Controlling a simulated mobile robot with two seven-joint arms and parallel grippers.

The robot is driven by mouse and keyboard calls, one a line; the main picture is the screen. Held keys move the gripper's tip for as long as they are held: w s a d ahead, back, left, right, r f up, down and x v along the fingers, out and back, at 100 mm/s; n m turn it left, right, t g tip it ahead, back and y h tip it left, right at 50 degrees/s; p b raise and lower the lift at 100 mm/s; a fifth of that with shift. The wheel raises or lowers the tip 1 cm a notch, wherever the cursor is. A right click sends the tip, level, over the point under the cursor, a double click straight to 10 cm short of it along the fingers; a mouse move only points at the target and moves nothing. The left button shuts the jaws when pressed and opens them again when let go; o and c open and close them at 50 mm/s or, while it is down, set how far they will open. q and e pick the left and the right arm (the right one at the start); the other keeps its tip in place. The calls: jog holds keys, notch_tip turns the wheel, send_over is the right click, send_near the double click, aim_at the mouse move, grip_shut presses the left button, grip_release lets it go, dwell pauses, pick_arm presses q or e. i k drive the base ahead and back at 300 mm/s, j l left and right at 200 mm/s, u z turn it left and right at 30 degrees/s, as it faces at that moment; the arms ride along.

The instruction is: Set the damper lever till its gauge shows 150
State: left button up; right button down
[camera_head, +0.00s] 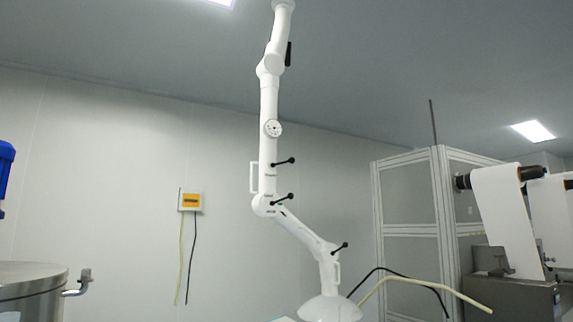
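A white jointed arm (268,98) comes down from the ceiling in the middle of the head view and ends in a wide white hood (330,309) at the bottom edge. A small round dial-like face (273,128) is on its upright tube; I cannot read any number or pointer on it. Black knobbed levers stick out to the right: an upper one (284,161), a middle one (281,199) at the elbow and a lower one (340,247) above the hood. I cannot tell which is the damper lever. Neither gripper is in view.
A yellow and white wall box (191,201) has two hanging cables. A metal drum (32,289) stands at lower left. A framed enclosure (408,225) and a machine with white rolls (505,219) stand right. A black hose (407,276) and a cream hose (437,286) arch beside the hood.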

aim_at(291, 160)
jog(key=i+l+u, duration=0.1)
jog(key=u, duration=0.25)
jog(key=i+l+u, duration=0.15)
jog(key=u, duration=0.2)
jog(key=i+l+u, duration=0.2)
jog(key=u, duration=0.15)
jog(key=i+l+u, duration=0.1)
jog(key=l, duration=0.25)
jog(key=i+l, duration=0.25)
jog(key=i+l+u, duration=0.15)
jog(key=l, duration=0.25)
jog(key=i+l, duration=0.15)
jog(key=l, duration=0.2)
jog(key=i+l+u, duration=0.15)
jog(key=l, duration=0.2)
jog(key=i+l, duration=0.1)
jog(key=l, duration=0.3)
jog(key=i+l+u, duration=0.15)
jog(key=l, duration=0.2)
